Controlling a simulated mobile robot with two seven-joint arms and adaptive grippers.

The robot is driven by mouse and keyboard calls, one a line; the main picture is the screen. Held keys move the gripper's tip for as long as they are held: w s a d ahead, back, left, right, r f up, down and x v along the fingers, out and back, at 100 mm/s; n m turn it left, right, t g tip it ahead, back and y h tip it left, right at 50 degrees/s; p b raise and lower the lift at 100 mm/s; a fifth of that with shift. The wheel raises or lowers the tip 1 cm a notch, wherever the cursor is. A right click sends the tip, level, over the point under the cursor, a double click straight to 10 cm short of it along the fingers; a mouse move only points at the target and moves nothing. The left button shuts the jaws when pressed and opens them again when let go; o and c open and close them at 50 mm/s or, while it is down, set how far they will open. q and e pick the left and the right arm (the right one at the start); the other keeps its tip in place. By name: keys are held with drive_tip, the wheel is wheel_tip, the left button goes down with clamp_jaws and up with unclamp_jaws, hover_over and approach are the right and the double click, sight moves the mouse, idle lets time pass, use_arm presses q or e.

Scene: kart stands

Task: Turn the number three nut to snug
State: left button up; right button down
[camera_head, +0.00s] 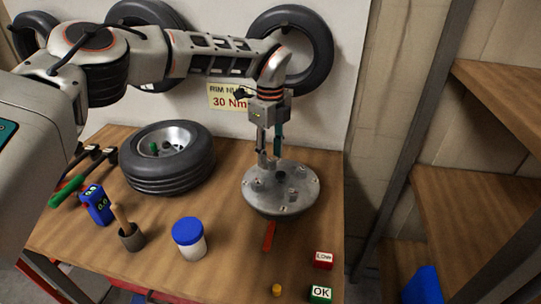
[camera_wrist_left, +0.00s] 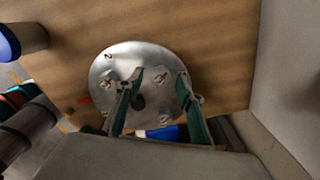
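A round grey metal hub plate (camera_head: 257,201) lies on the wooden bench below my left gripper. It carries several small nuts or studs and a dark centre hole. A numeral 2 shows near its rim in the left wrist view, but I cannot tell which nut is number three. My left gripper (camera_head: 270,160) points down over the far part of the plate. Its two green-lined fingers stand apart in the left wrist view (camera_wrist_left: 160,79), with nothing visibly gripped. I cannot tell whether the fingertips touch the plate. My right gripper is not in view.
A tyre (camera_head: 168,178) lies left of the plate. In front are a blue-lidded jar (camera_head: 189,240), a cup with a brush (camera_head: 131,236), a blue device (camera_head: 96,205), a red-handled item (camera_head: 269,236), a LOW block (camera_head: 323,260) and an OK block (camera_head: 320,293). The wall sign (camera_head: 229,97) reads 30 Nm.

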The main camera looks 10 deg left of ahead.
use_arm(q)
drive_tip(key=shift+f, duration=0.6)
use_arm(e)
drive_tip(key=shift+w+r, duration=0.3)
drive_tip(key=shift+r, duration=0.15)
use_arm(q)
clamp_jaws()
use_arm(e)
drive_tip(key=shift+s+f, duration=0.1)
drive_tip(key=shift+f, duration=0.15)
